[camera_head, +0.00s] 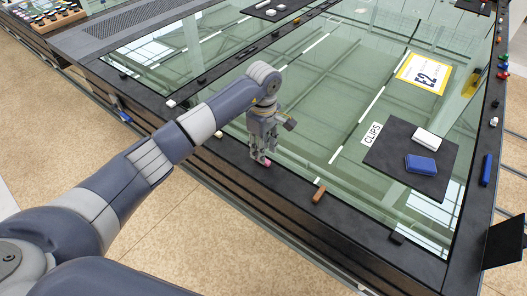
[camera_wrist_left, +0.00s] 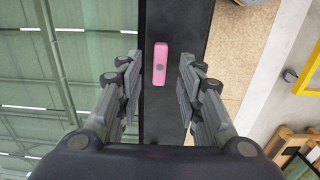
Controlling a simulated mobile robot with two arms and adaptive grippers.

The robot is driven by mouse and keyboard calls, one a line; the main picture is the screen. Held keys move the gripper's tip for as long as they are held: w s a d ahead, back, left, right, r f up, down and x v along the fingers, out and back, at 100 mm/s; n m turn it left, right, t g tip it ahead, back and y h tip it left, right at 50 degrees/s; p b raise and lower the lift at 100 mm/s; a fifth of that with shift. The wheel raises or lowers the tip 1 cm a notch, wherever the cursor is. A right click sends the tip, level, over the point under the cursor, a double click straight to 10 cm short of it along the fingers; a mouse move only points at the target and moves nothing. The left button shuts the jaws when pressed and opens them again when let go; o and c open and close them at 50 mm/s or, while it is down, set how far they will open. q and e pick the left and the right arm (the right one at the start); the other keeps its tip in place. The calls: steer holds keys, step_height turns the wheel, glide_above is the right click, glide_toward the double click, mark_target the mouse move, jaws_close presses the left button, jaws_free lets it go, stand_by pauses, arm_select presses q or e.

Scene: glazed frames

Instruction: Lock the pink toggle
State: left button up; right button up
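The pink toggle (camera_wrist_left: 159,69) is a small rounded bar with a grey dot at its middle. It lies lengthwise on the black frame edge (camera_wrist_left: 174,22) beside the glass. In the head view the pink toggle (camera_head: 267,163) shows only as a bit of pink under the left gripper's fingers. My left gripper (camera_head: 261,157) points down over the black frame edge. In the left wrist view its fingers (camera_wrist_left: 161,62) are open, one on each side of the toggle, with gaps visible. Whether the fingertips are down at its height I cannot tell. My right gripper is not in view.
A brown toggle (camera_head: 319,195) sits further along the same edge, and a white one (camera_head: 171,103) lies the other way. A dark mat (camera_head: 385,160) marked CLIPS on the glass holds a blue block (camera_head: 421,164) and a white block (camera_head: 427,139). A yellow-bordered E2 sign (camera_head: 425,73) lies beyond.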

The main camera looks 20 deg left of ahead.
arm_select(q)
steer(key=shift+f+p, duration=0.4)
steer(key=shift+f, duration=1.45)
jaws_close()
